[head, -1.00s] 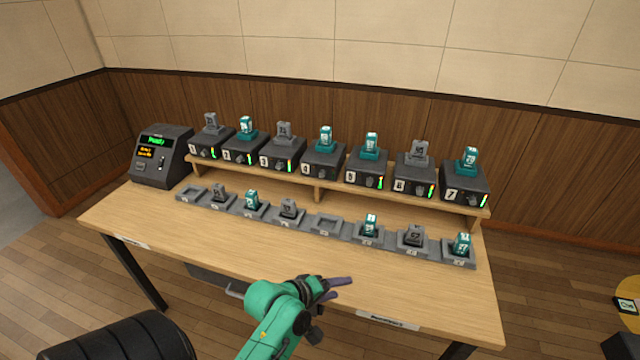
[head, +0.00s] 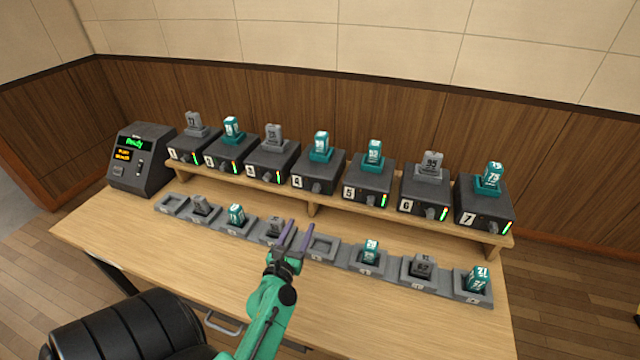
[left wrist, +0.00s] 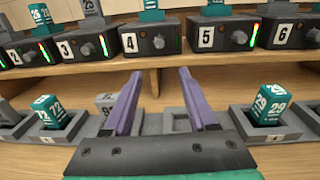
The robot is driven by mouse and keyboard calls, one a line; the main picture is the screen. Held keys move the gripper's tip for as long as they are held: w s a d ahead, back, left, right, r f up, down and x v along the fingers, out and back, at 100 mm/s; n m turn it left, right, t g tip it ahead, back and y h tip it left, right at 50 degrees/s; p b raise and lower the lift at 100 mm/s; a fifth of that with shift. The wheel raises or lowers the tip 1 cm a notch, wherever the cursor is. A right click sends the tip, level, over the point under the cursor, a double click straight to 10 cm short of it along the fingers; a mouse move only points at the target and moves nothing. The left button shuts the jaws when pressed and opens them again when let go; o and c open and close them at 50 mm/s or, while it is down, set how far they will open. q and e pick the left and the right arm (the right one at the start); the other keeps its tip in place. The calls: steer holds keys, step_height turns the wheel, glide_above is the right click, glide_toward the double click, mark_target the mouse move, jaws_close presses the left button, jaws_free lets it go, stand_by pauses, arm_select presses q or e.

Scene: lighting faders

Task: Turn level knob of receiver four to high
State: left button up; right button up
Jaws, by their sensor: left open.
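Receiver four (head: 318,172) is a dark box labelled 4 on the raised shelf, with a teal block on top. Its level knob (left wrist: 159,42) shows on the front face in the left wrist view, right of the label. No lit bar shows on receiver four, while its neighbours have lit bars. My left gripper (head: 298,238) is open and empty, its purple fingers pointing towards the shelf below receiver four. In the left wrist view its fingertips (left wrist: 161,72) are apart, below the knob and not touching it. My right gripper is not in view.
Other receivers stand close on both sides, such as receiver three (head: 271,160) and receiver five (head: 368,182). A row of grey trays, some with blocks, lies in front, including an empty tray (head: 322,249). A console (head: 140,160) stands at the left. The front tabletop is clear.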

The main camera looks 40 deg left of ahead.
arm_select(q)
steer(key=b, duration=0.2)
glide_toward(315, 191)
steer(key=x, duration=0.5)
steer(key=shift+w+f, duration=0.15)
steer(key=shift+f, duration=0.1)
steer(key=x, duration=0.2)
steer(key=shift+w+a, duration=0.15)
steer(key=shift+w, duration=0.15)
steer(key=shift+w+r, duration=0.15)
steer(key=shift+r, duration=0.15)
steer(key=shift+c, duration=0.9)
jaws_close()
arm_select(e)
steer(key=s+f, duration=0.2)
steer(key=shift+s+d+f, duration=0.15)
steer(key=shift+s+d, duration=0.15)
